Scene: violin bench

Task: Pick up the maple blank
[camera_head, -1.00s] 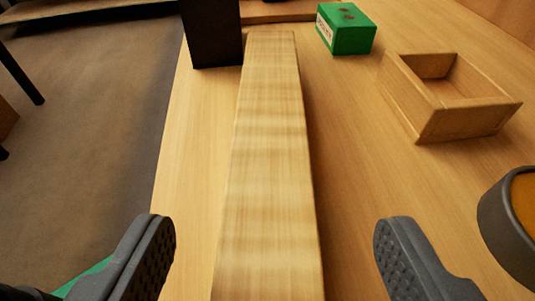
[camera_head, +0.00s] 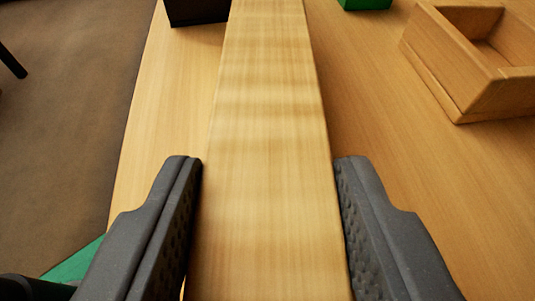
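The maple blank (camera_head: 268,130) is a long pale bar with faint cross bands. It runs from the bottom edge up through the middle of the view and out at the top. My gripper (camera_head: 268,165) has one dark grey finger along each long side of the blank. Both ridged pads lie against its sides, so the gripper looks shut on it. The near end of the blank is out of view. I cannot tell whether it is raised off the bench.
The wooden bench (camera_head: 400,200) has clear room right of the blank. An open wooden box (camera_head: 450,65) stands at the upper right. A green block (camera_head: 366,4) and a black block (camera_head: 196,10) show at the top. The bench's left edge drops to brown floor (camera_head: 65,120).

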